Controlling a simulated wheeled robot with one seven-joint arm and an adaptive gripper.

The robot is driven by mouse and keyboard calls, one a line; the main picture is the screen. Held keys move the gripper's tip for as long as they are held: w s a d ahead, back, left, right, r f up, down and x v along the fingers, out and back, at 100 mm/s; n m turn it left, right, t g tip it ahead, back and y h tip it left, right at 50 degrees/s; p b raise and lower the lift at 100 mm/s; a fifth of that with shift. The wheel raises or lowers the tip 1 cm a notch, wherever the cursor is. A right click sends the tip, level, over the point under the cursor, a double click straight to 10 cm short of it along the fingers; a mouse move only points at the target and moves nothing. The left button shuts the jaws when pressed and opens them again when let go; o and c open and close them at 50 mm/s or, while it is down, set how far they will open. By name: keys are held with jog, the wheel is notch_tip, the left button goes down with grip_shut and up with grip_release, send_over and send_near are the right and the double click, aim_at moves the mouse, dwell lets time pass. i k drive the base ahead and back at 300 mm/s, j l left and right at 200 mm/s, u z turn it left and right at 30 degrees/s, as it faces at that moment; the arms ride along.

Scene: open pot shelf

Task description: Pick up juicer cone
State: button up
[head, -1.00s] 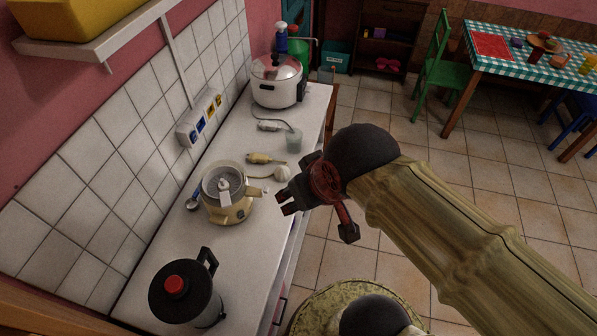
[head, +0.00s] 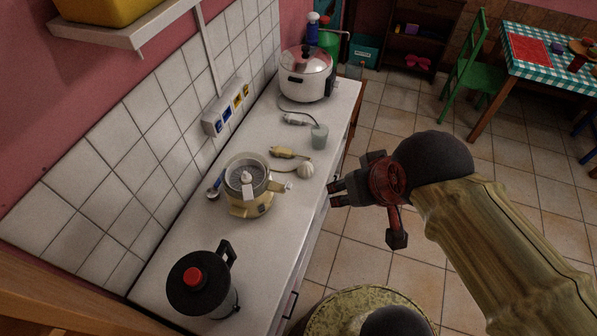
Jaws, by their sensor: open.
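A cream juicer (head: 249,204) with a clear bowl stands upright on the white counter, left of my gripper. A small white cone-like piece (head: 247,178) shows in the middle of its bowl; I take this for the juicer cone. My gripper (head: 333,193) is open and empty, near the counter's front edge and apart from the juicer. Its fingers point left toward the counter. The lower part of the cone is hard to make out.
A black-lidded pot (head: 205,290) stands nearer on the counter (head: 185,240). Behind the juicer lie a yellow tool (head: 282,153), a pale bulb-like item (head: 305,169), a cup (head: 319,137) and a white cooker (head: 305,80). A spoon (head: 214,188) lies left. Tiled floor is free at right.

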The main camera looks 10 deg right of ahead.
aim_at(305, 169)
jog(key=i+l+u, duration=0.2)
jog(key=l, duration=0.2)
jog(key=l+u, duration=0.15)
jog(key=l, duration=0.25)
jog(key=i+l+u, duration=0.2)
jog(key=l, duration=0.25)
jog(key=l+u, duration=0.15)
jog(key=l, duration=0.3)
